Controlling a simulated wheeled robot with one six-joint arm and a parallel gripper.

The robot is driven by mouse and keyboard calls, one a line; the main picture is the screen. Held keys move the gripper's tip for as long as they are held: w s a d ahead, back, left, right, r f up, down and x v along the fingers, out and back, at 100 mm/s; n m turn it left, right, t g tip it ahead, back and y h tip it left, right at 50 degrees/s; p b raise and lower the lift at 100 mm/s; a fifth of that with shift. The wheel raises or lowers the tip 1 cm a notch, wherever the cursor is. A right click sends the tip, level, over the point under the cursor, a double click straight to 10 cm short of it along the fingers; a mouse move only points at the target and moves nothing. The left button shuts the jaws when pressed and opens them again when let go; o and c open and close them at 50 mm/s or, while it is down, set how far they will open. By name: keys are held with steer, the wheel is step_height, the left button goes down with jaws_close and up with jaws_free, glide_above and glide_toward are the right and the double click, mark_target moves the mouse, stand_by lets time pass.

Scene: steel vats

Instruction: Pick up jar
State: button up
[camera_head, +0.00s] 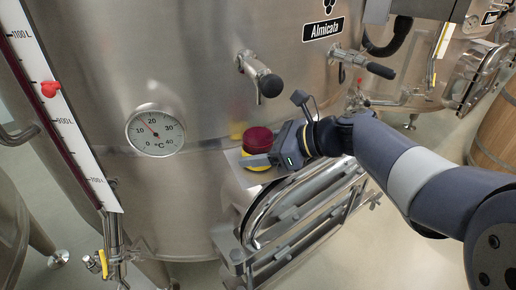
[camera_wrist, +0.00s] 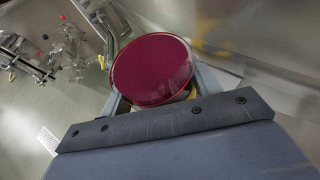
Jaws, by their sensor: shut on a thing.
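The jar (camera_head: 258,141) has a dark red round top and a yellow lower part. It is by the steel vat wall, above a small flat metal ledge. My gripper (camera_head: 262,159) reaches it from the right and is shut on it. In the wrist view the jar's dark red top (camera_wrist: 152,71) fills the space between the two fingers of my gripper (camera_wrist: 152,92). The jar's lower part is mostly hidden there. I cannot tell whether the jar still touches the ledge.
A steel vat (camera_head: 200,60) stands right behind the jar. A dial thermometer (camera_head: 155,131) and a valve handle (camera_head: 268,84) stick out from it. A barred metal hatch (camera_head: 300,215) lies below my gripper. A wooden barrel (camera_head: 495,135) stands at the far right.

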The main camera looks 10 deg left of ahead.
mark_target(258, 136)
steer(key=shift+r, duration=0.25)
steer(key=shift+r, duration=1.5)
steer(key=s+d+b, duration=0.2)
steer(key=d, duration=1.5)
steer(key=shift+d, duration=0.4)
steer(key=shift+s, duration=0.1)
steer(key=shift+s, duration=0.1)
